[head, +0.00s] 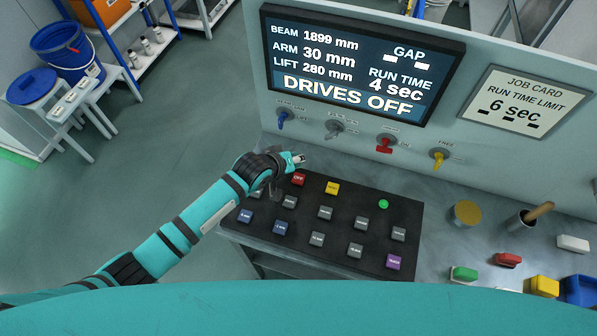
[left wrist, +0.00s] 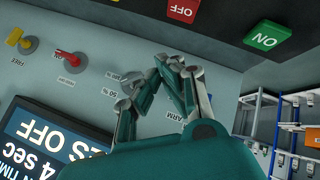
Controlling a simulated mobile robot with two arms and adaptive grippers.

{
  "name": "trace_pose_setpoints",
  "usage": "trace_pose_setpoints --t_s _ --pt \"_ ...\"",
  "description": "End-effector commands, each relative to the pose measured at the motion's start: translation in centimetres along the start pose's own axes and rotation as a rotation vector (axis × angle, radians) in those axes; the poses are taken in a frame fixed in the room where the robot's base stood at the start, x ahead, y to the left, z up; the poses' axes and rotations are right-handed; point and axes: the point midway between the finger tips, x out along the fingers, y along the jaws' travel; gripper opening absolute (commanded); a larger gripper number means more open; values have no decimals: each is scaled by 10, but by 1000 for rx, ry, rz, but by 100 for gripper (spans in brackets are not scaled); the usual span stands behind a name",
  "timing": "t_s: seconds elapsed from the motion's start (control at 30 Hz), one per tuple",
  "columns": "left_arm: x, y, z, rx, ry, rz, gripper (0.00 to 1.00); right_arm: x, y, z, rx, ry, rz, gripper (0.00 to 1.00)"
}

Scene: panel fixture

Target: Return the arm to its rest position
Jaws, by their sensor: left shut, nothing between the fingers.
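My left arm reaches in from the lower left in the head view. Its gripper (head: 298,160) hovers over the back left corner of the black button panel (head: 408,235), near the red OFF button (head: 299,179). In the left wrist view the gripper's fingers (left wrist: 178,62) are closed together with nothing between them. The green ON button (left wrist: 267,38) and the red OFF button (left wrist: 183,10) show there, apart from the fingers. In the head view my arm hides the ON button. My right gripper is not in view.
The display (head: 335,95) reads DRIVES OFF, run time 4 sec. The job card (head: 524,100) gives a 6 sec limit. Blue, grey, red (head: 385,144) and yellow (head: 439,158) switches line the upright panel. Loose blocks and a cup (head: 522,222) stand at right. Open floor lies left.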

Motion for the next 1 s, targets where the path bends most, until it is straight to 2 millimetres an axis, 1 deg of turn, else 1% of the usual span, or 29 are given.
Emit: trace_pose_setpoints --t_s 0.27,0.37,0.43,0.47,0.5,0.57,0.6,0.7,0.8,1.0 --pt "-1 0 1 1 -1 0 0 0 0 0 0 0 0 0" --pt "-9 2 12 16 -15 -3 0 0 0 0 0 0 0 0" --pt "-24 2 27 44 -35 -14 0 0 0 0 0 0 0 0" --pt "-34 1 35 60 -45 -23 0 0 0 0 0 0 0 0" --pt "-50 -3 46 88 -60 -40 0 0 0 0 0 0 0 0" --pt "-79 -14 61 133 -86 -79 0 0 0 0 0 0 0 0" --pt "-100 -25 70 163 -103 -112 0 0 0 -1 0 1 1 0" --pt "-145 -52 85 226 -146 -191 0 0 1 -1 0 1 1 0" --pt "-180 -72 96 269 -185 -252 0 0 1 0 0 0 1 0" --pt "-234 -101 114 325 -254 -344 0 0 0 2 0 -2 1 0"
